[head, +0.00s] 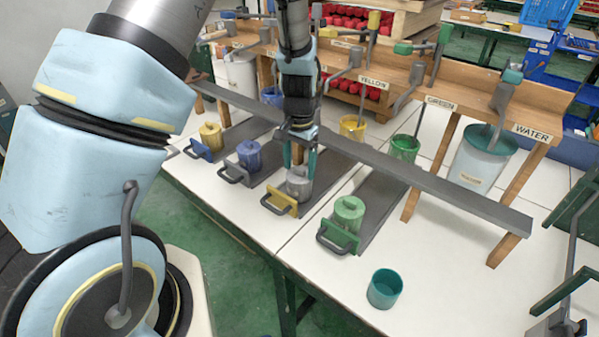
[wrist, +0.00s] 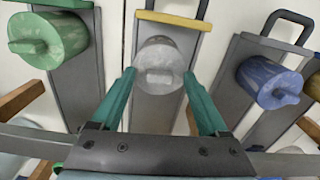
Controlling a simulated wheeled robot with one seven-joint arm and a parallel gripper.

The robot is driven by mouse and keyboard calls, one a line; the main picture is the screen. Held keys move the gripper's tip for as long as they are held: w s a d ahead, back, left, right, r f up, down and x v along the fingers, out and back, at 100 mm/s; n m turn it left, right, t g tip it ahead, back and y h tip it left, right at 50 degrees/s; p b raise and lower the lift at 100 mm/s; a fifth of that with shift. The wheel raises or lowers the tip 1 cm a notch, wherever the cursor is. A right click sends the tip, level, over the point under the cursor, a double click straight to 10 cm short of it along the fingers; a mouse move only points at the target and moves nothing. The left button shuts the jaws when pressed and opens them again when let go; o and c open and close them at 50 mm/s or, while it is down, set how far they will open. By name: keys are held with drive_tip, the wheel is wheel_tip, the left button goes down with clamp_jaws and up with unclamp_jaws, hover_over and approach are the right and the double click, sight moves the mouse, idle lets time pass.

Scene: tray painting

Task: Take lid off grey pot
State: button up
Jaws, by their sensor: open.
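The grey pot (head: 299,188) stands on the tray with the yellow front bar (head: 280,200). In the wrist view its lid (wrist: 159,77), with a bar-shaped knob, faces the camera. My gripper (head: 299,160) is directly above the pot, pointing down. In the wrist view my gripper (wrist: 160,82) is open, with one teal finger on each side of the lid. I cannot tell whether the fingers touch it. Nothing is held between them apart from the lid's place in the gap. The lid sits on the pot, and its seam is not clear.
A green pot (head: 348,213) stands on the tray to the right, a blue pot (head: 249,155) and a yellow pot (head: 210,136) to the left. A long grey rail (head: 440,196) crosses behind. An open teal cup (head: 385,288) stands at the front right, with clear table around it.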

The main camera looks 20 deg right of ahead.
clamp_jaws()
idle(0.6)
